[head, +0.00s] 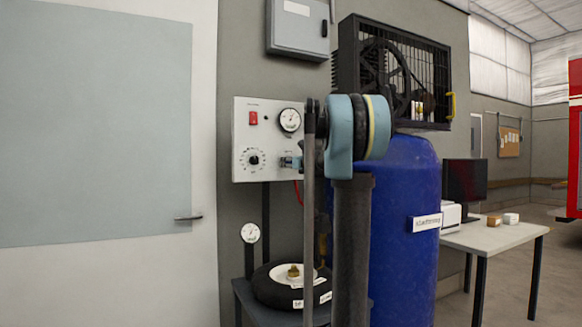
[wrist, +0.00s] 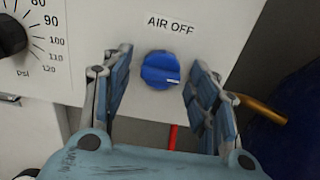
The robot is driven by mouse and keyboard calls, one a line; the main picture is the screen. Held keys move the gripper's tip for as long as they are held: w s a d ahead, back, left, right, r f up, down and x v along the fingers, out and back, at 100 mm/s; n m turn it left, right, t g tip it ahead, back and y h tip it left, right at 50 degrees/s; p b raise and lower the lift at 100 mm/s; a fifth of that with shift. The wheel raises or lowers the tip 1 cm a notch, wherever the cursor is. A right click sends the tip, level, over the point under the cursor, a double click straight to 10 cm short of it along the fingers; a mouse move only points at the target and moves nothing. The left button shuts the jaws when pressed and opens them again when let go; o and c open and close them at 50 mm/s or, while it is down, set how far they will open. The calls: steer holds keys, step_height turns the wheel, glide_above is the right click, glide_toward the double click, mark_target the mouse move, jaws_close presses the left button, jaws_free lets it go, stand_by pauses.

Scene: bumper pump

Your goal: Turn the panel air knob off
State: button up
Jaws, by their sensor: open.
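The white control panel (head: 270,112) hangs on the wall in the head view. In the wrist view the blue round air knob (wrist: 160,70) sits on the panel (wrist: 225,30) under a label (wrist: 170,22) reading AIR OFF. A short white mark on the knob points right. My gripper (wrist: 159,76) is open, with one finger to the left and one to the right of the knob. Gaps show on both sides, so the fingers look clear of it. In the head view my gripper (head: 292,162) is at the panel's lower right and the knob is hidden.
A black psi dial (wrist: 12,36) is left of the knob. A red hose (wrist: 172,137) hangs below, and a brass pipe (wrist: 262,109) is near the right finger. A blue tank (head: 410,230) stands right of the panel. A tyre (head: 275,287) lies on a stand below.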

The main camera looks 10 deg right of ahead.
steer(key=c, duration=1.1)
steer(key=shift+o, duration=0.2)
steer(key=shift+n, duration=0.4)
steer(key=shift+s+d+n, duration=0.1)
steer(key=shift+n, duration=8.5)
